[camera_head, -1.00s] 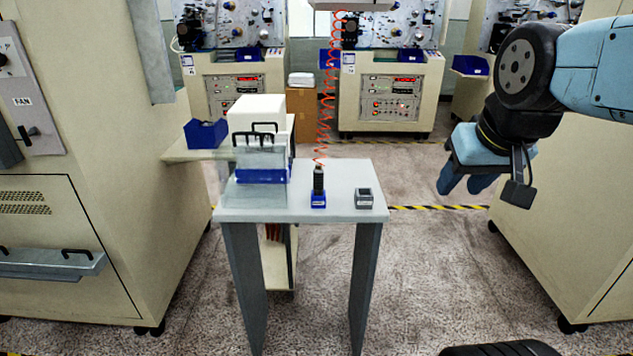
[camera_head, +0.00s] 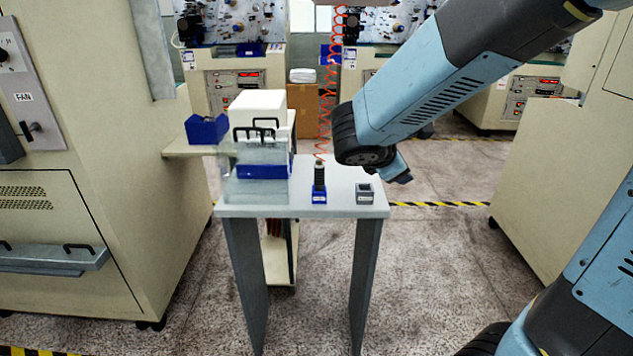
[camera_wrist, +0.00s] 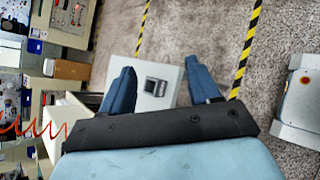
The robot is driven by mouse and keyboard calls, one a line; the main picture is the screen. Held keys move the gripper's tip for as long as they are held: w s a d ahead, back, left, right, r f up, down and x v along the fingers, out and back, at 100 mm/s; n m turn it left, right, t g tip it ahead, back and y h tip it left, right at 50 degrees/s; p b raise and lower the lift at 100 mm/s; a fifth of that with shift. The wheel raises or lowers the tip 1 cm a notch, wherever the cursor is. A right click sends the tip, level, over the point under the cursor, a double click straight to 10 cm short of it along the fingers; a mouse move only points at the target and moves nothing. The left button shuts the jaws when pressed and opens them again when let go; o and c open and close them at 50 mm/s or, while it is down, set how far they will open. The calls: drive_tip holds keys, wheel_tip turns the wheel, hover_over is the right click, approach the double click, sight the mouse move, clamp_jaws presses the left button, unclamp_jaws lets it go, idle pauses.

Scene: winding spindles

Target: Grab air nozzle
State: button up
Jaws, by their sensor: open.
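The air nozzle (camera_head: 319,178) is a dark, upright piece in a small blue holder (camera_head: 319,197) on the grey-white table (camera_head: 335,208). A red coiled hose (camera_head: 325,120) rises from its top. The hose also shows at the left of the wrist view (camera_wrist: 35,128), but I cannot make out the nozzle there. My gripper (camera_wrist: 158,64) is open and empty, with both blue fingers apart. In the wrist view the table and a small grey holder (camera_wrist: 155,87) show between and beyond the fingers. In the head view my arm hides most of the gripper, right of the nozzle.
The grey holder (camera_head: 365,193) stands right of the nozzle. Left of it are a clear-sided box with a blue base (camera_head: 263,170) and a white box (camera_head: 257,105). A blue bin (camera_head: 206,130) sits on a side shelf. Large cream machines (camera_head: 75,200) flank the table; floor is clear in front.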

drive_tip(key=w+a+f+n+t+y, duration=0.1)
drive_tip(key=w+a+f+n+t, duration=0.15)
drive_tip(key=a+n, duration=0.4)
drive_tip(key=n+t+y, duration=0.3)
drive_tip(key=n, duration=0.4)
approach(317, 173)
drive_tip(key=x, duration=0.7)
drive_tip(key=shift+w, duration=0.2)
drive_tip(key=shift+g, duration=0.25)
drive_tip(key=shift+x, duration=3.15)
drive_tip(key=shift+d+f, duration=0.1)
drive_tip(key=shift+d, duration=0.05)
drive_tip(key=shift+s, duration=0.1)
drive_tip(key=c, duration=1.1)
